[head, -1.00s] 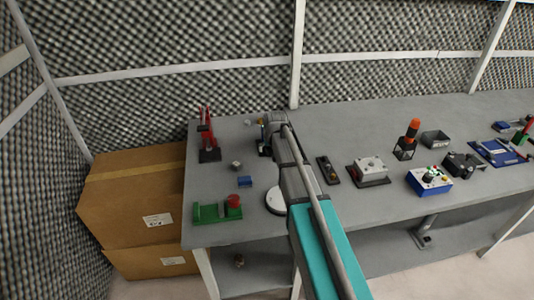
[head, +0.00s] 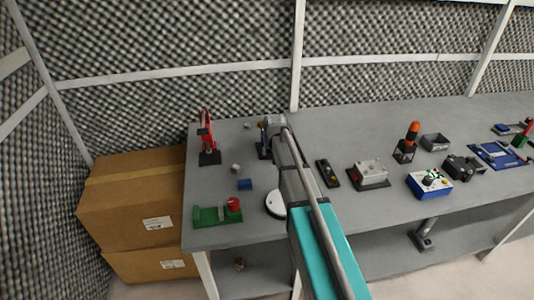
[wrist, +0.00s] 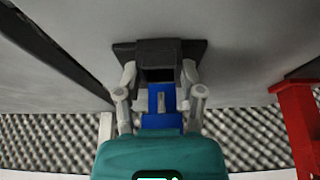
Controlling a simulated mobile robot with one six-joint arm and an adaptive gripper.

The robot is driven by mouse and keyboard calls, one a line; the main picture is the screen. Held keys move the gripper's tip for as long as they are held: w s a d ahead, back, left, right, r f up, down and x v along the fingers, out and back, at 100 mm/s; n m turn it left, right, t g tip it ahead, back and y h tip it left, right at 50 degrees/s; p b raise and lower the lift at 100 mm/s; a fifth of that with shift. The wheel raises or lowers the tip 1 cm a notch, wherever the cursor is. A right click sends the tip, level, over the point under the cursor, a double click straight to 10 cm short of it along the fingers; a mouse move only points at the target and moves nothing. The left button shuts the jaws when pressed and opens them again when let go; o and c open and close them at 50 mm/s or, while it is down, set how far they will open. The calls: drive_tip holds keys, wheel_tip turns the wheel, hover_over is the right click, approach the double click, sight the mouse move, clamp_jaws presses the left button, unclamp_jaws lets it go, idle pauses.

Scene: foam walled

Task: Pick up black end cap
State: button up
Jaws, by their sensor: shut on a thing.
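My gripper (wrist: 160,74) has its two grey fingers on either side of a black block, which I take to be the black end cap (wrist: 160,52). The gripper is shut on it. A dark, wider plate (wrist: 123,53) shows behind the block, and a blue piece (wrist: 160,103) shows between the fingers, nearer the camera. Whether the block touches the plate is hard to tell. In the head view my gripper (head: 271,136) is at the back left of the grey table, beside a blue upright part (head: 263,131) on a dark base; the cap is not distinct there.
A red device on a black base (head: 208,145) stands to the left. A small blue block (head: 245,184), a green fixture (head: 210,215) and a white disc (head: 275,204) lie nearer the front. A black tray (head: 328,173) and a grey box (head: 370,171) are to the right.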

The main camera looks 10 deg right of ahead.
drive_tip(key=shift+r, duration=0.15)
wheel_tip(320, 180, up, 2)
drive_tip(key=shift+r+p, duration=0.1)
drive_tip(key=shift+p, duration=1.1)
drive_tip(key=s+d+r+p, duration=0.9)
drive_tip(key=s+r+p, duration=0.1)
drive_tip(key=shift+s+d+r, duration=0.15)
drive_tip(key=shift+s+r, duration=0.1)
idle(0.9)
drive_tip(key=shift+d, duration=0.1)
